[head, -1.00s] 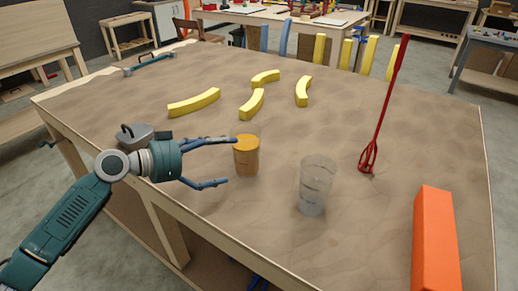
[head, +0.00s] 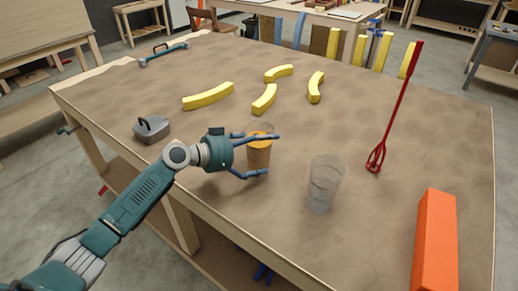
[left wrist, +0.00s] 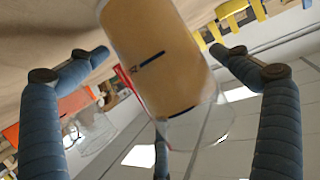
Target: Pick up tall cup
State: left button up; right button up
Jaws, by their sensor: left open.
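A cup with orange-tan contents and a clear rim (head: 258,157) stands on the table near its front edge. A clear, see-through cup (head: 323,184) stands to its right. I cannot tell which is the taller. My left gripper (head: 271,154) is open, with its fingers on either side of the orange-filled cup. In the left wrist view that filled cup (left wrist: 155,60) appears large and upside down between the spread fingers, with gaps on both sides. The clear cup (left wrist: 93,132) shows behind the left finger. My right gripper is not in view.
An orange block (head: 435,240) is at the front right. Several yellow curved pieces (head: 208,96) lie farther back.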

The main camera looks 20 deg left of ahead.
pick_arm(q)
jog(key=c, duration=0.8)
jog(key=shift+r, duration=0.15)
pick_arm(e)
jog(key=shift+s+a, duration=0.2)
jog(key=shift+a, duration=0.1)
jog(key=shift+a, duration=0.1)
